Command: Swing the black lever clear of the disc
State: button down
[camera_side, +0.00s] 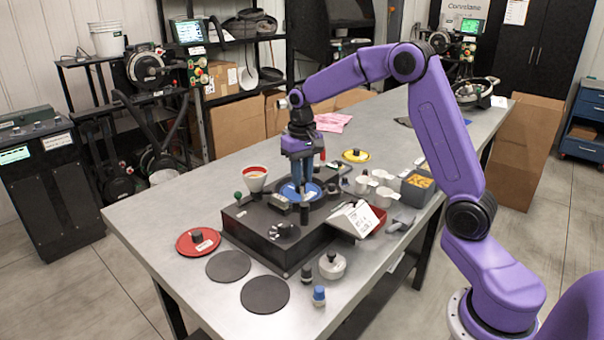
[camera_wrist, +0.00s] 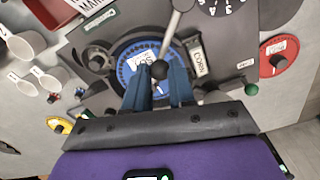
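The blue disc (camera_wrist: 135,62) lies in the round seat of the dark seed meter (camera_side: 262,228); it also shows in the side view (camera_side: 288,191). In the wrist view, the lever is a grey rod (camera_wrist: 173,25) ending in a black ball knob (camera_wrist: 160,69), and it lies across the right part of the disc. My gripper (camera_wrist: 160,78) points down over the disc, with its blue fingers apart, one on each side of the knob. I cannot tell whether either finger touches the knob. In the side view, my gripper (camera_side: 302,186) hides most of the lever.
A red disc (camera_side: 198,241) and two dark round pads (camera_side: 228,265) lie left and front on the table. A red-rimmed funnel cup (camera_side: 255,179) stands behind the meter. A white card (camera_side: 357,220), white scoops (camera_side: 383,196) and a grey bin (camera_side: 418,188) are at right.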

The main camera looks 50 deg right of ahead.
jog(key=shift+s+d+m, duration=0.1)
jog(key=shift+m, duration=0.2)
jog(key=shift+s+d+m, duration=0.5)
jog(key=shift+s+m, duration=0.15)
jog(key=shift+m, duration=0.55)
jog(key=m, duration=0.1)
jog(key=s+m, duration=0.1)
jog(key=shift+s+d+m, duration=0.25)
jog(key=shift+d+m, duration=0.1)
jog(key=shift+m, duration=0.05)
jog(key=shift+s+d+m, duration=0.1)
jog(key=shift+s+m, duration=0.75)
jog(key=shift+m, duration=0.5)
jog(key=shift+s+d+m, duration=0.1)
jog(key=shift+s+m, duration=0.7)
jog(key=shift+m, duration=0.55)
jog(key=shift+a, duration=0.1)
jog(key=c, duration=0.9)
grip_release()
jog(key=shift+c, duration=0.2)
notch_tip(320, 180, up, 18)
jog(key=shift+f, duration=0.25)
